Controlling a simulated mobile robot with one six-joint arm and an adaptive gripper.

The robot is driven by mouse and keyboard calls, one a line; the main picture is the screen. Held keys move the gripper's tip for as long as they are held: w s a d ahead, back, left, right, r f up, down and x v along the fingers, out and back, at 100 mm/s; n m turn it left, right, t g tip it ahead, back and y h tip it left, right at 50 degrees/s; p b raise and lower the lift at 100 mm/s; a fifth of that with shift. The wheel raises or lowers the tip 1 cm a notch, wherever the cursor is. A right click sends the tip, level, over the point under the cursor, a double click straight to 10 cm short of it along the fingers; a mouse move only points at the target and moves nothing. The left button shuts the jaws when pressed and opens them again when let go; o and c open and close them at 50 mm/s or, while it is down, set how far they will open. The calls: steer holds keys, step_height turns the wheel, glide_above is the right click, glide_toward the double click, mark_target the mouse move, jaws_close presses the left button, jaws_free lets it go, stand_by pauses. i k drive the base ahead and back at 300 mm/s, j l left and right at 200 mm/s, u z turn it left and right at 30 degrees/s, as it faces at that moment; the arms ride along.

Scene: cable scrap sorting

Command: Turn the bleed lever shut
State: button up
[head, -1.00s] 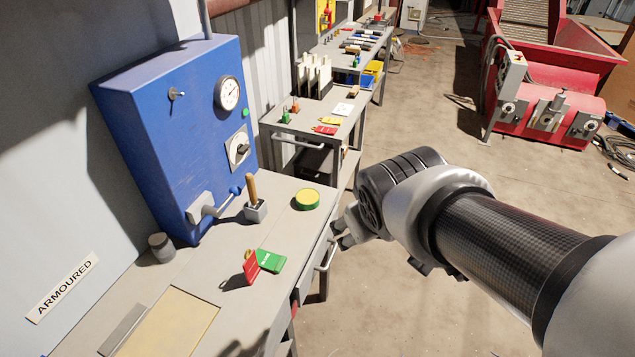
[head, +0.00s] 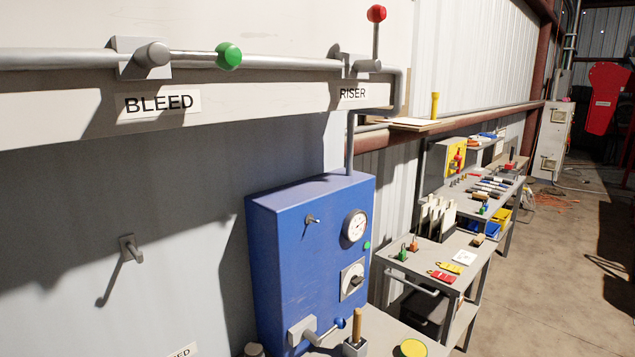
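The bleed lever (head: 192,55) is on the grey pipe at the upper left of the head view, above the BLEED label (head: 162,103). Its arm lies level, along the pipe, and ends in a green knob (head: 229,56) on the right. Its grey hub (head: 150,56) sits on a square plate. The riser lever (head: 376,38), with a red knob (head: 376,13), stands upright to the right, above the RISER label (head: 353,93). My gripper is out of view.
A blue cabinet (head: 280,250) with a gauge (head: 356,226) and a blue-knobbed lever (head: 340,323) stands below the pipe. A peg (head: 130,250) sticks out of the wall at left. Benches with small items run back at right. The floor (head: 560,270) at right is mostly clear.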

mark_target(226, 56)
steer(key=j+u, duration=0.1)
steer(key=u, duration=1.05)
